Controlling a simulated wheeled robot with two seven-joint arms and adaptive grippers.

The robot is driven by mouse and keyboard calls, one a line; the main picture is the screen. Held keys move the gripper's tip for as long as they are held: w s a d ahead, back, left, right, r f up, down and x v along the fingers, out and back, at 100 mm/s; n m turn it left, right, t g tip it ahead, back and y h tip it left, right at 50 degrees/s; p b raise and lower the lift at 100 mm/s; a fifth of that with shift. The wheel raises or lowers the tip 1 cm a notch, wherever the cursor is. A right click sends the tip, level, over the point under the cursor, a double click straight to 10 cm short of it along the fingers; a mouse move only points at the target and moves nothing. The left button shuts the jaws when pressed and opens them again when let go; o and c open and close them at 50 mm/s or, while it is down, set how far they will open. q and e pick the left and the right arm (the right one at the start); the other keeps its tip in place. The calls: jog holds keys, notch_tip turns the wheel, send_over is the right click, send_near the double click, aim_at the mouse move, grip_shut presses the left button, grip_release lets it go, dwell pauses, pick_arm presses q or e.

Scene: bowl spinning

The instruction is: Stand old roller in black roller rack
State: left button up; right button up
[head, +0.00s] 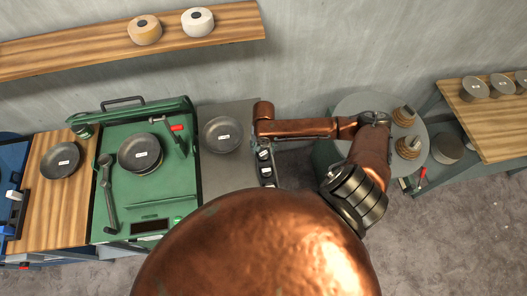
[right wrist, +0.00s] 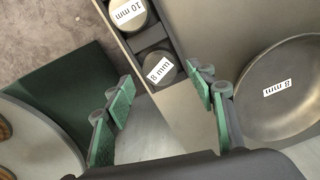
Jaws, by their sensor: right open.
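The black roller rack (head: 267,170) stands on the grey surface at the right of the green machine in the head view. Which is the old roller, I cannot tell. My right gripper (right wrist: 162,82) is open, its green-padded fingers spread to either side of the 8 mm roller and apart from it. In the head view my copper wrist covers the rack's back end. My left gripper is out of view.
The green machine (head: 150,200) carries another bowl (head: 140,153). A round table (head: 352,103) with wooden forms stands at the right. A wooden shelf (head: 80,58) runs along the wall.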

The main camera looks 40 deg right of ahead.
aim_at(264, 154)
notch_tip(264, 154, up, 10)
jog(key=shift+f, duration=0.25)
